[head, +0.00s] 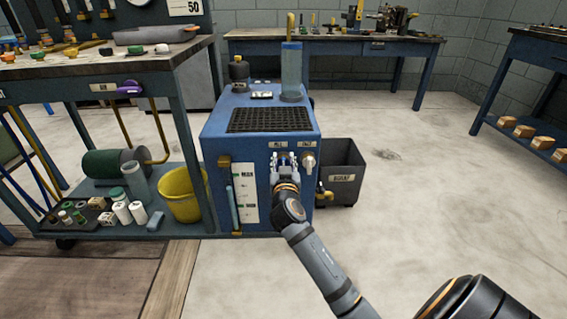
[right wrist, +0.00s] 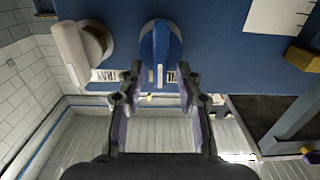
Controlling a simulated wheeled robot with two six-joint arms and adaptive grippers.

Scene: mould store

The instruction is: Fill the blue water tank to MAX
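The blue water tank (head: 215,140) stands on the floor in the middle of the head view. Its front carries a white level plate (head: 245,193), with a mark near the top and one near the bottom, beside a pale blue sight tube (head: 232,207). The exact level is too small to read. A blue knob (right wrist: 160,48) and a white knob (head: 308,160) sit side by side on the front; the white one (right wrist: 95,43) also shows in the right wrist view. My right gripper (head: 284,158) is open, its fingertips either side of the blue knob. Contact is unclear. My left gripper is out of view.
A dark labelled bin (head: 343,172) stands right of the tank, beside a brass tap (head: 323,192). A clear cylinder (head: 291,70) stands on the tank top. A loaded cart (head: 100,232) with a yellow bucket (head: 182,195) is close on the left. The floor at right is clear.

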